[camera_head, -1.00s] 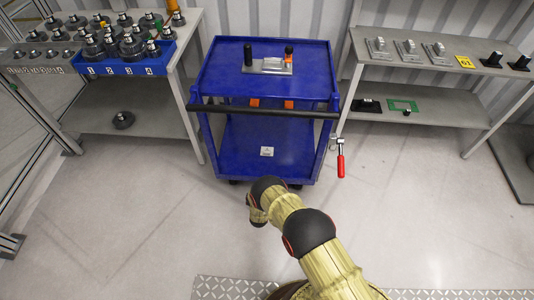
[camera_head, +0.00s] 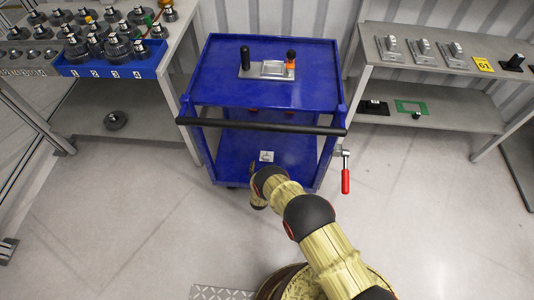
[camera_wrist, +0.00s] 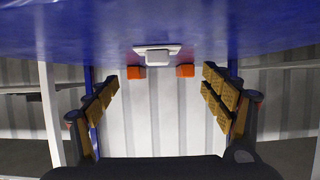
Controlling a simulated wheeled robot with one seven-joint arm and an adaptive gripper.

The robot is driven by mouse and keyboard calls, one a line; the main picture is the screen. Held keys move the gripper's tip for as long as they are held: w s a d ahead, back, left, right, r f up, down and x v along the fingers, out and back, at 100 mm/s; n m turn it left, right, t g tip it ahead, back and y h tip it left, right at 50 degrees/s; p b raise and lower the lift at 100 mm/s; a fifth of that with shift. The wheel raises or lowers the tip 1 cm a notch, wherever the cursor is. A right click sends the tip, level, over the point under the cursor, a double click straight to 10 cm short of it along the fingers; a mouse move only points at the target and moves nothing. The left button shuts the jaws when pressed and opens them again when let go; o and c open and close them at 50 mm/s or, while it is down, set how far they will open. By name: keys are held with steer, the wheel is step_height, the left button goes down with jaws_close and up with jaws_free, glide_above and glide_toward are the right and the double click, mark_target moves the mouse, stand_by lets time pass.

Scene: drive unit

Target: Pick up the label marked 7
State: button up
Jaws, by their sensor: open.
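No label with a readable 7 shows in either view.
The blue cart (camera_head: 215,85) has a black handle bar (camera_head: 260,127) across its near side. Left stands a table with a blue numbered tray (camera_head: 95,72); right, a shelf with a yellow label (camera_head: 483,64). Floor around is clear.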

mark_target(266, 158)
steer(key=b+x, duration=0.1)
steer(key=x, duration=0.1)
steer(key=b+x, duration=0.1)
steer(key=x, duration=0.1)
steer(key=b+x, duration=0.1)
steer(key=x, duration=0.1)
steer(key=shift+w+d+f+b, duration=0.1)
steer(key=shift+d+f+b, duration=0.15)
steer(key=shift+f+b, duration=0.1)
steer(key=shift+w, duration=0.45)
steer(key=c, duration=1.7)
